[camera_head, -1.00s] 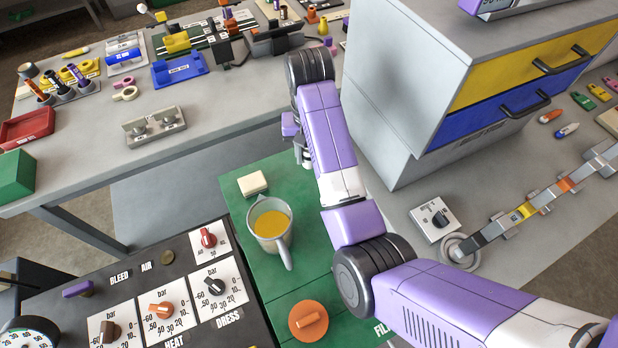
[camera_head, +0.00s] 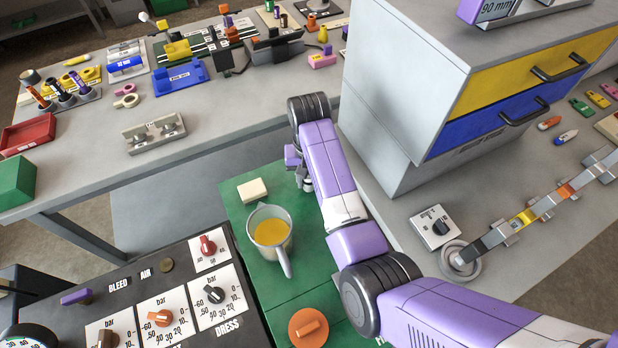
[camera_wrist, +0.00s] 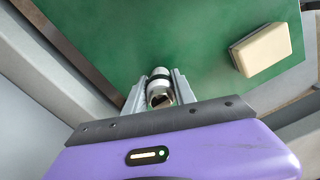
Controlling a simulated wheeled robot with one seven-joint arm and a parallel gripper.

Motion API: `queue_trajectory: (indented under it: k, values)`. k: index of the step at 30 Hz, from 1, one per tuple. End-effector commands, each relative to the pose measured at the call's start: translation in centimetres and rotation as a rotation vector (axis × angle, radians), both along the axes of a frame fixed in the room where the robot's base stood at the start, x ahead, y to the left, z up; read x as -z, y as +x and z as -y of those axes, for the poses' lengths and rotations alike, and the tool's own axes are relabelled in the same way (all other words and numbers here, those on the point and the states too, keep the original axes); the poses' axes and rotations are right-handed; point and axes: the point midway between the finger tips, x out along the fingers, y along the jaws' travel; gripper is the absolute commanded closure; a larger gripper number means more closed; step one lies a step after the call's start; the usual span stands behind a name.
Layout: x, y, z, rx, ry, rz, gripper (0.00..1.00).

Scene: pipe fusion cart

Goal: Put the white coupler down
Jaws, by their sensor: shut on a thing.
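My gripper (camera_wrist: 158,95) is shut on the white coupler (camera_wrist: 157,73), a short pale cylinder with a dark band, seen between the two fingers in the wrist view. In the head view my gripper (camera_head: 304,182) points down over the right part of the green top (camera_head: 262,216), partly hidden by my purple wrist. The coupler cannot be made out clearly there. The green top fills much of the wrist view beyond the coupler. I cannot tell whether the coupler touches it.
A cream block (camera_head: 252,190) and a jug of orange liquid (camera_head: 271,236) stand on the green top, left of my gripper. An orange knob (camera_head: 308,327) is nearer. A grey drawer cabinet (camera_head: 400,95) rises at right. Bare green surface surrounds the coupler in the wrist view.

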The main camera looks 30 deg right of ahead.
Motion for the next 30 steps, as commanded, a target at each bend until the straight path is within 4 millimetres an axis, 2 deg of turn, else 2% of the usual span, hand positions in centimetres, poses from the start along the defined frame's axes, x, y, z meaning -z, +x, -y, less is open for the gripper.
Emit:
queue_trajectory:
  k: [2, 3, 5, 6, 15, 20, 23, 29, 30]
  values:
    - [0.3, 0.0, 0.0, 0.000, 0.000, -0.001, 1.00]
    - [0.2, 0.0, 0.0, 0.000, 0.000, -0.001, 0.61]
    - [0.2, 0.0, 0.0, 0.000, 0.000, -0.001, 0.49]
    - [0.2, 0.0, 0.0, 0.000, 0.000, -0.001, 0.47]
    - [0.1, 0.0, 0.0, 0.000, 0.000, 0.000, 0.47]
    - [-1.1, 0.1, 0.0, 0.000, 0.000, 0.002, 0.47]
    - [-2.8, 0.1, 0.0, 0.000, -0.001, 0.004, 0.47]
    - [-7.3, 0.2, 0.0, 0.001, 0.000, 0.005, 0.47]
    - [-8.5, 0.1, 0.0, 0.001, 0.000, 0.002, 0.47]
